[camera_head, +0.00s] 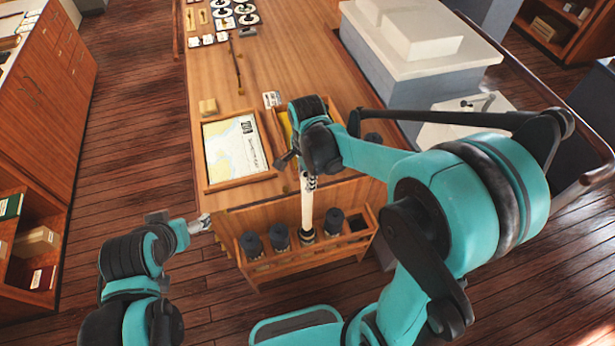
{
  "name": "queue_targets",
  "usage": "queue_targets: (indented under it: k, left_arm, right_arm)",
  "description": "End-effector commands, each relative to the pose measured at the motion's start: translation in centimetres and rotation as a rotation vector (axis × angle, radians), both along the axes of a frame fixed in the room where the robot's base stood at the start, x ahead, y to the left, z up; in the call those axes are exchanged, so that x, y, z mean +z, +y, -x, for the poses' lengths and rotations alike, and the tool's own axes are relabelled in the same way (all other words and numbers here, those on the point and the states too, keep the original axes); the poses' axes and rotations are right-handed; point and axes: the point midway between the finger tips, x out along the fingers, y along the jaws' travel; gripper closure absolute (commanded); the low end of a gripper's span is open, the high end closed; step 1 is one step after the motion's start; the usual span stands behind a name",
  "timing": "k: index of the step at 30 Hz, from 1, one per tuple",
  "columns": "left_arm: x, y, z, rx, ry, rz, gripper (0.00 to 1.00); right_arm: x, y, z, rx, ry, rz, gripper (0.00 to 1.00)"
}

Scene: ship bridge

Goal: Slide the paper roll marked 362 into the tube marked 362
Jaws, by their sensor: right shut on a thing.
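A white paper roll (307,208) hangs upright from my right gripper (308,182), which is shut on its upper part. The roll's lower end is at the mouth of a dark tube (306,236) in the middle of the wooden rack; I cannot tell whether it is inside or just in front. Other dark tubes stand in the rack, to the left (279,237) and to the right (334,221). No number on roll or tubes can be read. My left gripper (202,224) is left of the rack, away from it; its jaws are too small to judge.
The wooden rack (285,265) stands at the near end of the chart table (270,75). A framed chart (235,148) lies on the table, with a tan block (208,106) behind it. A wooden cabinet (45,75) stands at left. The floor between is clear.

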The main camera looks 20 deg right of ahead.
Motion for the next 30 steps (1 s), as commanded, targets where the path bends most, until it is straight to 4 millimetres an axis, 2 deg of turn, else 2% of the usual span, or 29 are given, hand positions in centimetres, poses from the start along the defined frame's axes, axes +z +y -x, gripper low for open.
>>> queue_targets:
  k: [30]
  left_arm:
    - [-6.5,0.0,0.0,0.000,0.000,0.000,0.21]
  right_arm:
    - [-8.8,0.0,-0.1,0.002,0.000,0.000,1.00]
